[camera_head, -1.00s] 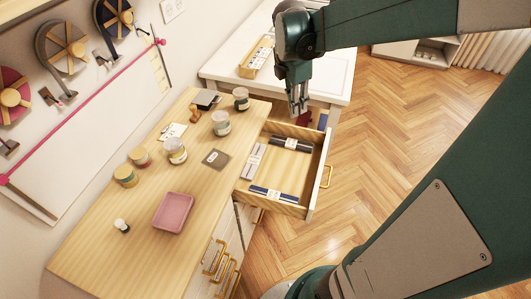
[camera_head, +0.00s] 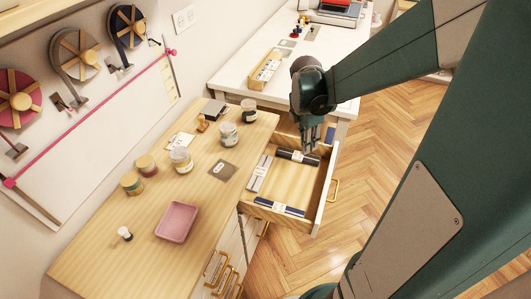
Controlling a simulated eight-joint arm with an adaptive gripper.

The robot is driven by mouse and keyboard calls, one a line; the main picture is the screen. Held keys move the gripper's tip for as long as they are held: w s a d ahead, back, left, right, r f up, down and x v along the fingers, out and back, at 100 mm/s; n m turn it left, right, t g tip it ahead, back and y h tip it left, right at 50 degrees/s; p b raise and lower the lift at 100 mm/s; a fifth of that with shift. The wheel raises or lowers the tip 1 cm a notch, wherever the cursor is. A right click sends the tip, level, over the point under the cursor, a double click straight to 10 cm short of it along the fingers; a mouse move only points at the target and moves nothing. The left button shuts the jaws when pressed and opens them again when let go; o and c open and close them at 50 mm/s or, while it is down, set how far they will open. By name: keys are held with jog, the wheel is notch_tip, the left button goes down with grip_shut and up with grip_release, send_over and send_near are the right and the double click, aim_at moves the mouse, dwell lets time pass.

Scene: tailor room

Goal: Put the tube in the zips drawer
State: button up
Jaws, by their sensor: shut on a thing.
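The zips drawer (camera_head: 322,200) is pulled out from the wooden counter and open at the top. Flat banded bundles lie in it: a black one (camera_head: 297,156) at the back, a grey one (camera_head: 259,173) at the left and a dark blue one (camera_head: 279,208) at the front. Bare wood shows in its middle. My gripper (camera_head: 311,147) points down at the drawer's back right part, close to the black bundle. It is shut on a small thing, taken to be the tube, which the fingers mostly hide. Its height above the drawer floor is hard to tell.
The counter holds several lidded jars (camera_head: 181,160), a pink tray (camera_head: 177,222), a small white-topped item (camera_head: 125,233) and a grey card (camera_head: 223,170). A white table (camera_head: 235,75) with a wooden box (camera_head: 265,71) stands behind. Open floor lies right of the drawer.

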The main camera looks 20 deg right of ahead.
send_over(302, 181)
notch_tip(302, 181, down, 10)
jog(key=shift+a+r, duration=0.25)
jog(key=shift+a, duration=0.05)
jog(key=shift+w+f, duration=0.1)
jog(key=shift+f+b, duration=0.85)
jog(key=shift+f, duration=2.15)
jog(key=shift+f+b, duration=0.6)
jog(key=shift+f, duration=1.3)
jog(key=shift+f, duration=0.2)
jog(key=o, duration=0.9)
jog(key=shift+c, duration=0.2)
jog(key=shift+r, duration=0.3)
